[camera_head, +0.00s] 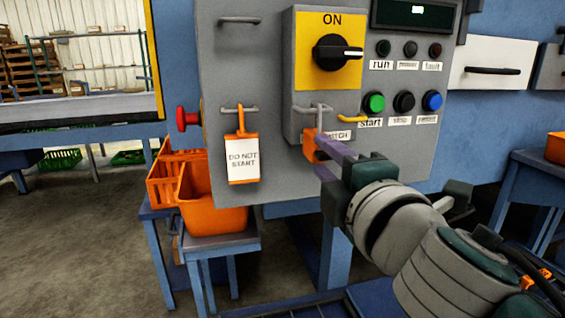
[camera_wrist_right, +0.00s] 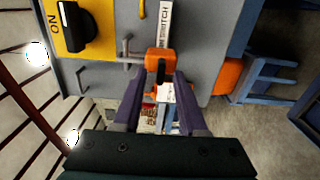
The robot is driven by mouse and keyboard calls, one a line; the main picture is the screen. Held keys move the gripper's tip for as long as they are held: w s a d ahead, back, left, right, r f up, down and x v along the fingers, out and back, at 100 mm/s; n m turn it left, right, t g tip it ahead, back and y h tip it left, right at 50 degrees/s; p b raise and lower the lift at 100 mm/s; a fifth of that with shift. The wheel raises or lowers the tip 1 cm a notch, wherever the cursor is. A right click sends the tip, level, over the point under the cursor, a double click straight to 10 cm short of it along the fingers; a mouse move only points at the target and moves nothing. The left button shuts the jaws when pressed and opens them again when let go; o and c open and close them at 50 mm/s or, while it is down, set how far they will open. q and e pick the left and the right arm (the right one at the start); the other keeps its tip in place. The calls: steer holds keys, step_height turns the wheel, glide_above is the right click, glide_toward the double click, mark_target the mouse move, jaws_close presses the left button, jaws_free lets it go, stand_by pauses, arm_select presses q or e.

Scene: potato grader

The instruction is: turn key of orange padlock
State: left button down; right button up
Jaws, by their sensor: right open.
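The orange padlock (camera_head: 308,146) hangs from a grey hasp (camera_head: 313,109) on the grey control panel, below the yellow ON switch plate. In the right wrist view the padlock (camera_wrist_right: 158,56) is just beyond the fingertips, roughly centred between them. A dark upright part (camera_wrist_right: 161,70), which looks like the key, shows on its near face. My right gripper (camera_head: 324,157) points at the padlock from the front right. Its purple fingers are open with a gap between the tips (camera_wrist_right: 160,78). I cannot tell if either finger touches the key. My left gripper is not in view.
A DO NOT START tag (camera_head: 243,160) hangs from a bracket left of the padlock. A black rotary switch (camera_head: 337,54) is above; green, black and blue buttons are to the right. A red knob (camera_head: 187,119) sticks out at the left. Orange crates (camera_head: 212,205) stand below.

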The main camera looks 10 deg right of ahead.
steer(key=s, duration=1)
steer(key=shift+d+b, duration=0.15)
steer(key=shift+b, duration=0.15)
steer(key=shift+w, duration=0.1)
steer(key=s+d+f+m+g+h+p, duration=0.2)
steer(key=s+d+m+g+h+p, duration=0.2)
steer(key=s+d+m+g+p, duration=0.45)
steer(key=s+a+m+g+y+p, duration=0.2)
steer(key=s+a+m+g, duration=0.15)
steer(key=s, duration=0.25)
steer(key=s+a+m+g+y+p, duration=0.1)
steer(key=s+a+m+g+y, duration=0.15)
steer(key=s+m, duration=0.35)
step_height(320, 180, up, 36)
steer(key=d+n+p, duration=0.1)
steer(key=p, duration=3.5)
steer(key=shift+h+p, duration=0.3)
steer(key=shift+h, duration=0.15)
